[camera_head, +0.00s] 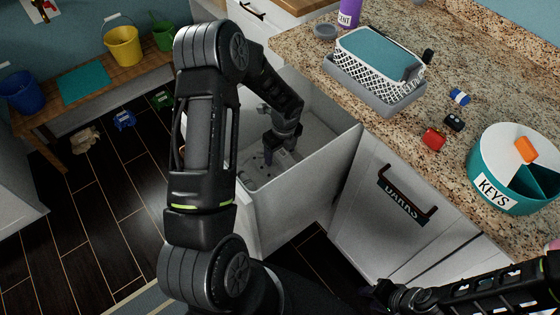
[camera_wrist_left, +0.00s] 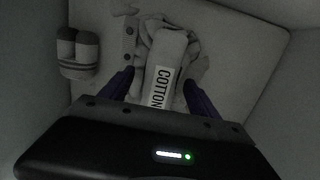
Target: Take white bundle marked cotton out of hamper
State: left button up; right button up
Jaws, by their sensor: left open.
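The white bundle marked COTTON (camera_wrist_left: 168,45) lies inside the hamper, with its label facing up in the left wrist view. The hamper is the pulled-out white bin (camera_head: 310,185) under the counter. My left gripper (camera_head: 279,150) reaches down into it. In the left wrist view its two purple fingers (camera_wrist_left: 158,88) are open, one on each side of the bundle's near end, with nothing clamped. Whether they touch the bundle I cannot tell. My arm hides part of the hamper in the head view. My right arm is at lower right; its jaw state is unclear.
Rolled striped socks (camera_wrist_left: 78,50) and a buttoned grey garment (camera_wrist_left: 130,40) lie beside the bundle. The hamper walls rise close around my left gripper. A wooden bench (camera_head: 90,88) stands at left.

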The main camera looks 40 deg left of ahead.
pick_arm(q)
jog(key=shift+f, duration=0.25)
dwell(0.5)
grip_shut()
dwell(0.8)
